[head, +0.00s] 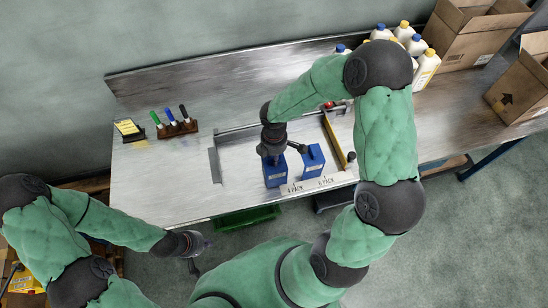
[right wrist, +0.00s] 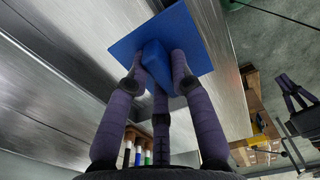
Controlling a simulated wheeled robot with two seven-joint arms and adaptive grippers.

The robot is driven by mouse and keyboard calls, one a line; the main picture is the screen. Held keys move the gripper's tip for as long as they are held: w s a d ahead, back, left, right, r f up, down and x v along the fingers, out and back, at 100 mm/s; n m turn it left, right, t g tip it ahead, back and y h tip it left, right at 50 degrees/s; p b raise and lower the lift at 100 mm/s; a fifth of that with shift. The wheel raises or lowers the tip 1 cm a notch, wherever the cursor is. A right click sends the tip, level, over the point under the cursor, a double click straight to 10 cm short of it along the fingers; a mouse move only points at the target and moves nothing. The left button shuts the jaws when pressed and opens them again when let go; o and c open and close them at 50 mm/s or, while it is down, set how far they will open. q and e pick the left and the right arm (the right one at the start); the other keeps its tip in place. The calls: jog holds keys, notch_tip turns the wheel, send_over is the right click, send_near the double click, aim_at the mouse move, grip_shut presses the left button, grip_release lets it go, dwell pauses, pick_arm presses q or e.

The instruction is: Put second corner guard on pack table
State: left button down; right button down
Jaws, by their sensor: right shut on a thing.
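My right gripper (head: 272,156) reaches down over the pack table (head: 235,188) and is shut on a blue corner guard (head: 275,174). In the right wrist view its fingers (right wrist: 158,75) close on the raised middle of this guard (right wrist: 190,38), whose flat blue plate spreads behind them. I cannot tell whether the held guard touches the table. Another blue corner guard (head: 313,161) stands just to the right, close to the "6 PACK" label. My left gripper (head: 200,243) is empty, low in front of the table's front edge; its jaws are too small to read.
Markers in a wooden holder (head: 177,128) and a yellow pad (head: 128,128) lie at the back left. White bottles (head: 425,68) and cardboard boxes (head: 470,35) stand at the right. A yellow bar (head: 334,137) borders the work area. The table's left part is clear.

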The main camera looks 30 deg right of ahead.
jog(key=shift+f, duration=0.4)
jog(key=shift+f, duration=0.15)
jog(key=c, duration=1.1)
grip_release()
jog(key=shift+r, duration=0.35)
notch_tip(320, 180, up, 12)
jog(key=shift+f+p, duration=0.2)
jog(key=shift+p, duration=0.9)
jog(key=shift+a+f, duration=0.1)
